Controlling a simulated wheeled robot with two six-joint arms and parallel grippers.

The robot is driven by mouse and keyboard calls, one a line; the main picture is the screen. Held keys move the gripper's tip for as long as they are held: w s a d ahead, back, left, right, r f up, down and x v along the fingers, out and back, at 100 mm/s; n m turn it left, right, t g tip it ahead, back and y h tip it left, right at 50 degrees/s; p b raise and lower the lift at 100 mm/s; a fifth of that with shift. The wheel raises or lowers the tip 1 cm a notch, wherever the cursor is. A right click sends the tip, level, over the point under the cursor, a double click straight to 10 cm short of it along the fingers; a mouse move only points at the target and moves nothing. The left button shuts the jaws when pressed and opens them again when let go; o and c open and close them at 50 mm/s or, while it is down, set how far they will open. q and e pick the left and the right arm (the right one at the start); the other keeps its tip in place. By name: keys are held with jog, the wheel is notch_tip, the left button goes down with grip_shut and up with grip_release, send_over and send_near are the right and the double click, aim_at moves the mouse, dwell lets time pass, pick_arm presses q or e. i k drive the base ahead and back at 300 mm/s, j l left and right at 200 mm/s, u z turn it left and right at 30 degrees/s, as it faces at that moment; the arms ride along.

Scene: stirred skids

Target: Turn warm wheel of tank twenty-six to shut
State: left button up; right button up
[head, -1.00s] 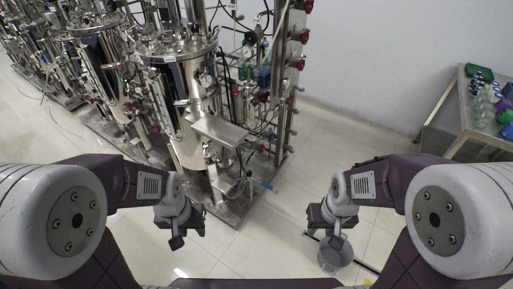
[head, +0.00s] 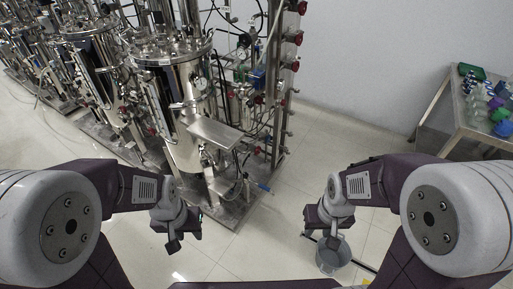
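Steel tanks on skids fill the upper left; the nearest tank (head: 178,100) stands upright left of a pipe rack (head: 283,75). Several small red wheels show on the rack, one at its upper part (head: 296,38) and another red wheel (head: 294,67) lower. No tank number or wheel label is readable, so I cannot tell which is the warm wheel of tank twenty-six. My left gripper (head: 176,236) hangs over the floor in front of the nearest skid. My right gripper (head: 328,228) hangs over the floor near a bucket. Both are apart from the wheels; their finger gaps are unclear.
A grey bucket (head: 332,258) sits on the floor below my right gripper. A metal table (head: 447,112) with bottles and coloured items stands at the right by the wall. A blue-handled valve (head: 264,187) sticks out at the skid's front corner. Floor between skid and table is clear.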

aim_at(256, 152)
jog(key=i+l, duration=0.15)
jog(key=i, duration=0.4)
jog(key=i+l+u, duration=0.1)
jog(key=i, duration=0.4)
jog(key=l, duration=0.1)
